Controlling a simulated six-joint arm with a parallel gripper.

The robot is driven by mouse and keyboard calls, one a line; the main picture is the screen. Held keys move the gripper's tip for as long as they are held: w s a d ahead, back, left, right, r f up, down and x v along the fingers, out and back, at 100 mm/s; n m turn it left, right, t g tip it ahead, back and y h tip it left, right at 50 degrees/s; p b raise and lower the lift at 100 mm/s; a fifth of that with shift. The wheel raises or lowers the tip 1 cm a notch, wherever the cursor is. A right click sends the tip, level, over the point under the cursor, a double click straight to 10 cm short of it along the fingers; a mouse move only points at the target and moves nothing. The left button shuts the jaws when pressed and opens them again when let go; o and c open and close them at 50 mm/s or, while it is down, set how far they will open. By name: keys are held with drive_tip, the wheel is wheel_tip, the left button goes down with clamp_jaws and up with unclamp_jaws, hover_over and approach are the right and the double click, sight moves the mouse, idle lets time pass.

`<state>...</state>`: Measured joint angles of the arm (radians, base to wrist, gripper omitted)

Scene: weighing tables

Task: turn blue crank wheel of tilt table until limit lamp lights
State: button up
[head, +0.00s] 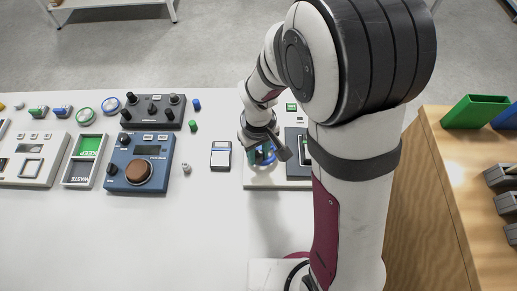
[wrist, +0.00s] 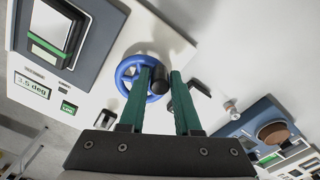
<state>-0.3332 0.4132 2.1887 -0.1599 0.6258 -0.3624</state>
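The blue crank wheel (wrist: 127,69) of the tilt table shows in the wrist view, with a black knob (wrist: 159,80) on its rim. In the head view the wheel (head: 268,159) is partly covered by my gripper (head: 262,152). The tilt table's platform (wrist: 50,30) is at upper left. A display (wrist: 32,86) reads about 3.5 deg. A small green panel (wrist: 68,107) is beside it; its text is too small to read surely.
My arm hides the tilt table's right side. The front middle of the table is clear.

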clamp_jaws()
drive_tip(key=shift+w+a+m, duration=0.1)
drive_tip(key=shift+a+m, duration=0.15)
drive_tip(key=shift+m, duration=0.55)
drive_tip(key=shift+w+a+m, duration=0.1)
drive_tip(key=shift+a+m, duration=0.1)
drive_tip(key=shift+m, duration=0.6)
drive_tip(key=o, duration=0.5)
unclamp_jaws()
wheel_tip(320, 180, up, 16)
drive_tip(key=shift+f, duration=0.1)
drive_tip(key=s+d+m+y, duration=0.1)
drive_tip(key=s+d+m, duration=0.3)
drive_tip(key=s, duration=0.4)
drive_tip(key=s+d+f+m, duration=0.1)
drive_tip(key=s+d+m, duration=0.3)
drive_tip(key=s, duration=0.5)
drive_tip(key=shift+s+f+m+y, duration=0.15)
drive_tip(key=shift+s+m+y, duration=0.15)
drive_tip(key=shift+y, duration=0.1)
